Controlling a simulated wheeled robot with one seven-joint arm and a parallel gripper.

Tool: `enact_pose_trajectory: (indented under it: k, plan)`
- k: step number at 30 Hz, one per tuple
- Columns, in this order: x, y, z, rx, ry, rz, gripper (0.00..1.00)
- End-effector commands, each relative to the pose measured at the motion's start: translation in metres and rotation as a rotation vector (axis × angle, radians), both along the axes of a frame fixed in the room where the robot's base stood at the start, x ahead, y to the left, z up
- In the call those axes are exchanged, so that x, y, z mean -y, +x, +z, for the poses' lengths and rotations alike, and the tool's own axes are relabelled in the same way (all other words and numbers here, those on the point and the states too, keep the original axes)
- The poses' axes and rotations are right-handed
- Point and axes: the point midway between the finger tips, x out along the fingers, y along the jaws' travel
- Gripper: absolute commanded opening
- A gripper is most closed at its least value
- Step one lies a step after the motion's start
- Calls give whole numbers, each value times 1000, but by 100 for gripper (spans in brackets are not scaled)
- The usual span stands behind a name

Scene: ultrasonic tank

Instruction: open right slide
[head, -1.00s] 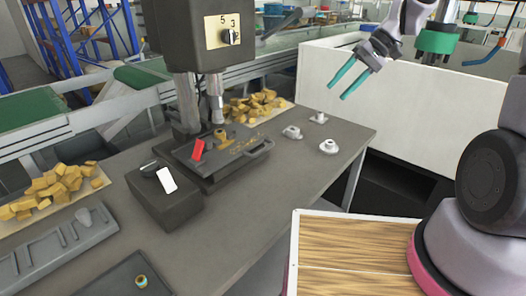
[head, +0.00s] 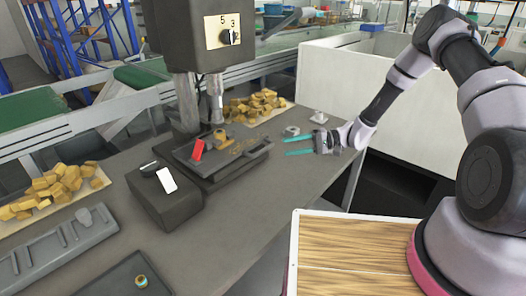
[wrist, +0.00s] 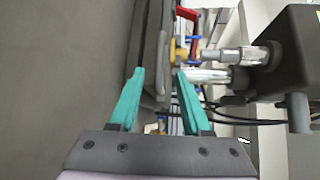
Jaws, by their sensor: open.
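A dark slide table (head: 205,165) sits under the drill-like machine head (head: 200,35), with a handle (head: 262,152) at its right end. It carries a red lever (head: 197,151) and a yellow part (head: 220,136). My gripper (head: 287,147) is open and empty, its teal fingers pointing left toward the handle, with a short gap between. In the wrist view, the dark edge of the slide table (wrist: 151,45) lies ahead of my open gripper (wrist: 160,73), roughly between the fingertips. I cannot tell whether anything touches.
Small grey-white fittings (head: 291,131) stand behind my gripper. A dark box with a white switch (head: 167,180) stands left of the slide table. Yellow pieces lie in heaps at the back (head: 255,103) and far left (head: 60,183).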

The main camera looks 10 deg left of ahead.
Motion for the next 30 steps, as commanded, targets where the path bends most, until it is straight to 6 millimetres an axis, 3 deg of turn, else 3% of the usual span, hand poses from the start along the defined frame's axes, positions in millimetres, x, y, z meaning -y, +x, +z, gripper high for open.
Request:
enact_pose_trajectory:
  k: [15,21,29,30]
  plan:
    - [-85,-19,-13,-1,-3,4,48]
    - [-96,-21,-14,0,-3,2,48]
    - [-97,-21,-14,0,-3,2,48]
    - [-97,-21,-14,0,-3,2,33]
